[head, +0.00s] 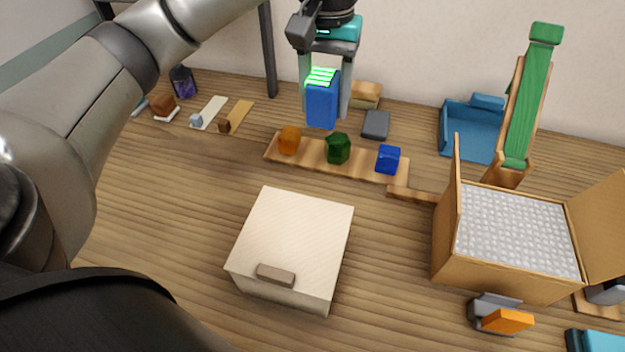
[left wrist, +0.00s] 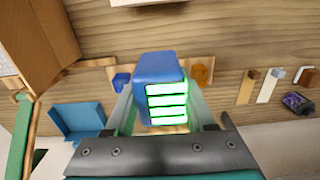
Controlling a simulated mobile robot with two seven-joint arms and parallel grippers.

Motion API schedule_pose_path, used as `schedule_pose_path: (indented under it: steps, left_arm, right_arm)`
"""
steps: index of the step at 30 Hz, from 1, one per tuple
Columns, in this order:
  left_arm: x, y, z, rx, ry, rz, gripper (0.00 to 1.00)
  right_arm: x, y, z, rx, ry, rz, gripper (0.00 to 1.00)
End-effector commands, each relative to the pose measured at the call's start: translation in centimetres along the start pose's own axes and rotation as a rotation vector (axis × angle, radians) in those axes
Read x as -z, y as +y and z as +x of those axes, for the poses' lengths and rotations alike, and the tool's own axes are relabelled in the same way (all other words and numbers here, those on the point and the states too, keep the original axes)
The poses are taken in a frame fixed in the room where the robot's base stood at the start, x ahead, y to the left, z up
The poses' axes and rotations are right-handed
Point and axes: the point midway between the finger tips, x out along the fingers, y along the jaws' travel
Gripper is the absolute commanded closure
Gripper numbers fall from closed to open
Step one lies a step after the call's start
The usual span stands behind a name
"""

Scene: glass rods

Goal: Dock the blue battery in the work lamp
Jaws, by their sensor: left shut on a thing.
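The blue battery (head: 321,106) has bright green glowing bars on its top end. My left gripper (head: 324,114) is shut on it and holds it upright, apparently above the table behind the wooden strip. In the left wrist view the battery (left wrist: 158,68) sits between the fingers of my left gripper (left wrist: 160,90). I cannot tell for sure which thing is the work lamp; a grey and orange device (head: 497,314) lies at the lower right. My right gripper is not in view.
A wooden strip (head: 313,156) bears orange, green and blue pieces. A white box (head: 294,238) stands in front. An open carton (head: 475,275) with grey lining, a blue tray (head: 465,145) and a green-topped ramp (head: 524,110) occupy the right. Bare table lies left of the box.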

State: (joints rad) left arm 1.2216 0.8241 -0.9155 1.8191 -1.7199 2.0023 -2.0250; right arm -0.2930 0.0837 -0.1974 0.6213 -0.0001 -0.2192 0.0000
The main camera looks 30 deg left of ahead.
Motion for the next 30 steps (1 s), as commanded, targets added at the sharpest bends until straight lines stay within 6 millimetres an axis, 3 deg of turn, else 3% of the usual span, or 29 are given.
schedule_pose_path:
  steps: [6, 15, 19, 26, 30]
  left_arm:
    - [0.0, -0.1, 4.8, 0.002, -0.008, -0.004, 1.0]
    - [0.0, -0.1, 12.5, 0.001, -0.006, -0.004, 1.0]
    - [0.0, -0.1, 14.5, -0.001, -0.003, -0.003, 1.0]
    - [0.0, 0.0, 16.1, -0.001, -0.002, -0.003, 1.0]
    - [0.0, 0.0, 18.2, 0.0, -0.005, -0.004, 1.0]
  right_arm:
    - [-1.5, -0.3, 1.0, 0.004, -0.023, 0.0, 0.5]
    - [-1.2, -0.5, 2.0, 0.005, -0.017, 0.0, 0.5]
    - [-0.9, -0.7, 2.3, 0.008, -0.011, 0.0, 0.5]
    - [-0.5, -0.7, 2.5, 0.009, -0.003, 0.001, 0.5]
    - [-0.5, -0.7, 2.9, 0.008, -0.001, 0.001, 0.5]
